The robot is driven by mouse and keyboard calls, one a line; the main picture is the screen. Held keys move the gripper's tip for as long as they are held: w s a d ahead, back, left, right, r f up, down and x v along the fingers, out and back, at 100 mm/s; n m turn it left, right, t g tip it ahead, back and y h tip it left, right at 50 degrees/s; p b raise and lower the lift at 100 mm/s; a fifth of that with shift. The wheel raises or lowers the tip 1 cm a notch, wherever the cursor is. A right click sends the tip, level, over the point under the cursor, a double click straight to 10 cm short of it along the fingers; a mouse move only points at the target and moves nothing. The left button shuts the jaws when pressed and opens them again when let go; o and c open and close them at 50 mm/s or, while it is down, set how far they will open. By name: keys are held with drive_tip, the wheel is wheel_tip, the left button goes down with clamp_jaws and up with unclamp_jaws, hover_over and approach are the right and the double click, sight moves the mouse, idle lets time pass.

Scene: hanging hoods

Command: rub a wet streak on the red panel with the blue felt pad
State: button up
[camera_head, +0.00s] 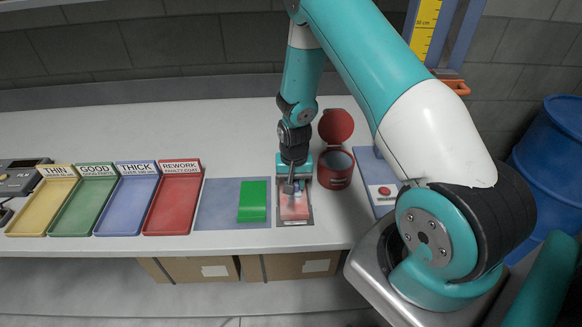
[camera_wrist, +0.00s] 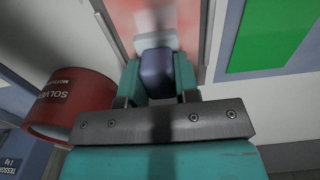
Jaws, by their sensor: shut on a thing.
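My gripper (camera_head: 290,188) points down over the red panel (camera_head: 294,209), which lies in a grey frame near the front of the bench. In the wrist view my gripper (camera_wrist: 158,82) is shut on the blue felt pad (camera_wrist: 157,68), a dark blue block with a pale strip at its far end. The red panel (camera_wrist: 192,18) shows beyond the pad with a pale pinkish, cloudy patch on it; I cannot tell wet from glare. The pad is at or just above the panel; contact is hidden. The pad and gripper cover part of the panel.
A red solvent can (camera_head: 335,170), lid open, stands close right of my gripper. A green panel (camera_head: 252,202) lies on a blue-grey mat to the left. Beyond are the red rework tray (camera_head: 172,210) and other coloured trays. A red button (camera_head: 384,191) is to the right.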

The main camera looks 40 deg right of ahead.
drive_tip(key=r, duration=0.1)
drive_tip(key=r+p, duration=0.1)
drive_tip(key=s+r+p, duration=0.1)
drive_tip(key=shift+a+r, duration=0.2)
drive_tip(key=shift+a, duration=0.1)
drive_tip(key=shift+w+a+r, duration=0.1)
drive_tip(key=shift+a+r, duration=0.1)
drive_tip(key=shift+r, duration=0.15)
drive_tip(key=shift+r+p, duration=1.7)
drive_tip(key=shift+r, duration=0.35)
